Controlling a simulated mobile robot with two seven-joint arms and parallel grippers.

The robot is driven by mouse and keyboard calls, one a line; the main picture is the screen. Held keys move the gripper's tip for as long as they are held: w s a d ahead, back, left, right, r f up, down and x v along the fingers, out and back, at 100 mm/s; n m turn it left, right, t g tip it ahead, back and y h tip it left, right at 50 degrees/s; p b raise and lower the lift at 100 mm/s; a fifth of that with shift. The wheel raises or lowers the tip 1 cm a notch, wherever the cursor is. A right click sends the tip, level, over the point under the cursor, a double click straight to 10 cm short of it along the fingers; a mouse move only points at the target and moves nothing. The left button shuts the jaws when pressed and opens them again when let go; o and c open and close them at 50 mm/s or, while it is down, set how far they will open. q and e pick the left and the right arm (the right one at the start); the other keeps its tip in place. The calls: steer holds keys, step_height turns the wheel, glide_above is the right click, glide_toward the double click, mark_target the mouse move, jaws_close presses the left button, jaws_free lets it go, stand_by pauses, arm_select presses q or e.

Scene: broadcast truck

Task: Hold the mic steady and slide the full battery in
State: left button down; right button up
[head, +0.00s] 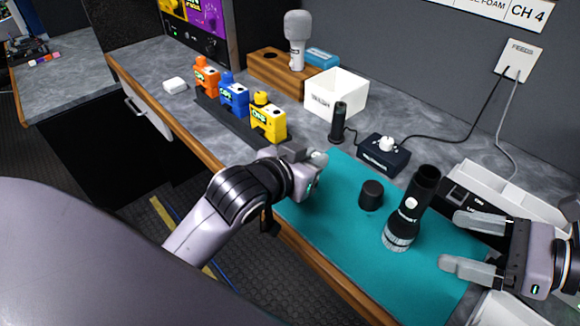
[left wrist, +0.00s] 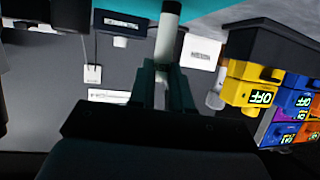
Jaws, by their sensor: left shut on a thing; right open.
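The black mic (head: 410,207) stands on the teal mat (head: 345,240), grille end down and slightly tilted, with its dark open tube end up. A short black cap-like cylinder (head: 371,195) stands on the mat left of it. My left gripper (head: 306,160) is above the mat's far left corner, shut on a pale cylinder (head: 319,158) that looks like the battery. The cylinder also shows between the fingers in the left wrist view (left wrist: 167,42); its label is not readable. My right gripper (head: 450,240) is open and empty, right of the mic and apart from it.
Orange, blue and yellow packs (head: 268,118) stand in a dark rack on the counter. Behind are a white box (head: 338,95), a black device with a white knob (head: 383,155) and a grey mic (head: 297,38) on a wooden block. A white tray (head: 490,182) lies right.

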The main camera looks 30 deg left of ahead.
mark_target(391, 224)
arm_select(q)
steer(key=w+d+r+m+g+h, duration=0.45)
steer(key=d+r+m+h, duration=0.35)
steer(key=d+r, duration=0.3)
arm_select(e)
steer(key=shift+a, duration=0.1)
steer(key=shift+a+f, duration=0.1)
steer(key=shift+a, duration=0.15)
arm_select(q)
steer(key=s+d+r+m+g+h, duration=0.2)
steer(key=s+d+r+m+g, duration=0.1)
steer(key=r, duration=0.5)
steer(key=s+d+r+m+g+h, duration=0.1)
steer(key=s+d+r+m+g, duration=0.2)
steer(key=r+m+g, duration=0.3)
step_height(391, 224, up, 2)
steer(key=shift+s+r+h, duration=0.2)
steer(key=shift+s+h, duration=0.2)
steer(key=shift+s, duration=0.25)
arm_select(e)
steer(key=x, duration=1.1)
steer(key=shift+w+a, duration=0.1)
arm_select(q)
steer(key=shift+g, duration=0.25)
